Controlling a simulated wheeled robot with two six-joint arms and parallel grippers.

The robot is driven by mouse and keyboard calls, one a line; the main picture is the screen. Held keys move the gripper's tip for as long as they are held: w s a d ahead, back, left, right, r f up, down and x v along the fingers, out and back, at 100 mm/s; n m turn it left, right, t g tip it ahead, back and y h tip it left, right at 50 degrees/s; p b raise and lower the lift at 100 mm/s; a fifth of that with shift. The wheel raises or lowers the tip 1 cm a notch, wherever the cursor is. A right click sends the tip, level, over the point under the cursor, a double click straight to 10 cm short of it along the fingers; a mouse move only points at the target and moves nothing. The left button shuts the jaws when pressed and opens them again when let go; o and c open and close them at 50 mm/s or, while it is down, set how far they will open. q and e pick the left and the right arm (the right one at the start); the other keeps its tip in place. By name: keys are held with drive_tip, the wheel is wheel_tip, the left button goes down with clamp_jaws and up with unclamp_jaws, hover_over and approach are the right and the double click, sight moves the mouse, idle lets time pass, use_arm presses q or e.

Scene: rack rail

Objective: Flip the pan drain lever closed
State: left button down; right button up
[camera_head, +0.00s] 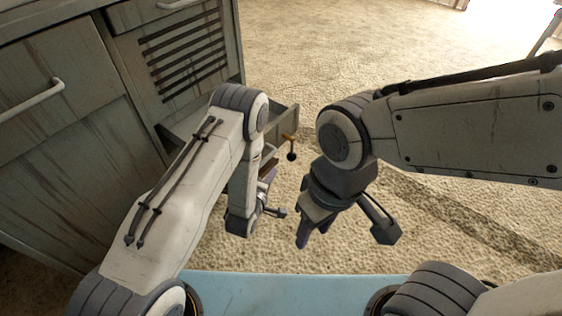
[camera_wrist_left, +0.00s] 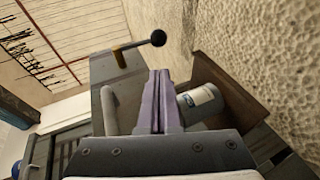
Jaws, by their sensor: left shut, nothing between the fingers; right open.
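The drain lever has a yellow base and a dark round knob (camera_head: 291,156), and sits on the outer end of the grey pan (camera_head: 285,117) that juts from the cabinet. In the left wrist view the lever's black knob (camera_wrist_left: 158,38) sticks out to the right from its yellow pivot (camera_wrist_left: 119,57) on the pan's wall (camera_wrist_left: 104,68). My left gripper (camera_head: 271,174) is just below the lever in the head view. Its purple fingers (camera_wrist_left: 157,76) are shut and empty, apart from the lever. My right gripper (camera_head: 311,238) is open and empty, pointing down over the floor, right of the left one.
The weathered cabinet (camera_head: 75,110) with handles and a slatted vent fills the left side. In the left wrist view a grey cylinder with a pale label (camera_wrist_left: 201,103) and a brown panel (camera_wrist_left: 232,88) are close right of the fingers. Sandy floor (camera_head: 350,40) is open behind.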

use_arm(q)
drive_tip(key=b+x, duration=0.4)
drive_tip(key=x, duration=0.6)
use_arm(e)
drive_tip(key=shift+f, duration=2)
use_arm(q)
drive_tip(key=shift+s, duration=0.1)
